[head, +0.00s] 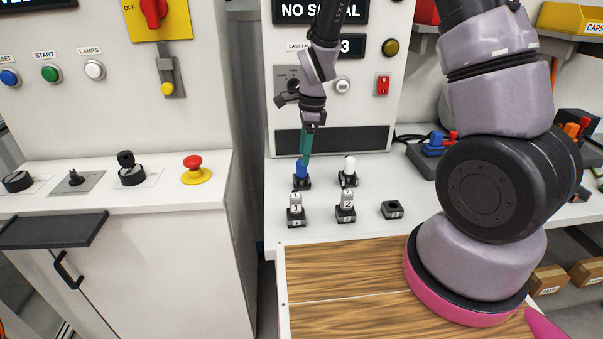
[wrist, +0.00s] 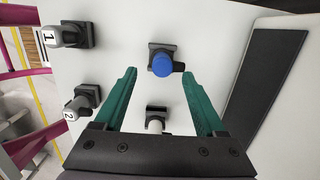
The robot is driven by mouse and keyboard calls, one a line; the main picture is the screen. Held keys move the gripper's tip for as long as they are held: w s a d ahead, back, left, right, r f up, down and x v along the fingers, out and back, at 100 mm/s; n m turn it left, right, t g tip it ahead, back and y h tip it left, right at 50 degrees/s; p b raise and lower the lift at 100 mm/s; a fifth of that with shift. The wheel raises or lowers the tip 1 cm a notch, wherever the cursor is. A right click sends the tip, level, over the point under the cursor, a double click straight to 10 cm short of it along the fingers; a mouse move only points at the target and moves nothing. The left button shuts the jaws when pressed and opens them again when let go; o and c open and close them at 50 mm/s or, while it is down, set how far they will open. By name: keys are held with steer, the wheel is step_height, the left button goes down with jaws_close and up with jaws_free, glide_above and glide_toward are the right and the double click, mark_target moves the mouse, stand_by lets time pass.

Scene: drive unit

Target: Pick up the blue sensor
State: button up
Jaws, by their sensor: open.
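The blue sensor (head: 301,170) stands upright in a black socket on the white bench, at the back left of a small group of sockets. In the wrist view the blue sensor (wrist: 162,64) shows its round blue top, between the lines of the two fingers and a little beyond their tips. My gripper (head: 307,150) points down right above the sensor in the head view. Its teal fingers, also in the wrist view (wrist: 160,75), are apart with nothing held between them. In the head view the fingers partly overlap the sensor's top, so I cannot tell the exact gap.
A white sensor (head: 349,166) stands to the right of the blue one. In front are sensors marked 1 (head: 296,204) and 2 (head: 346,202), and an empty socket (head: 392,209). A white panel (head: 340,85) rises behind. A cabinet (head: 130,260) stands at the left.

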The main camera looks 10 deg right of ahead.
steer(key=f, duration=0.2)
steer(key=a+f, duration=0.1)
steer(key=f, duration=0.1)
steer(key=shift+w+f, duration=0.15)
jaws_close()
step_height(320, 180, up, 10)
steer(key=shift+r, duration=0.15)
stand_by(0.4)
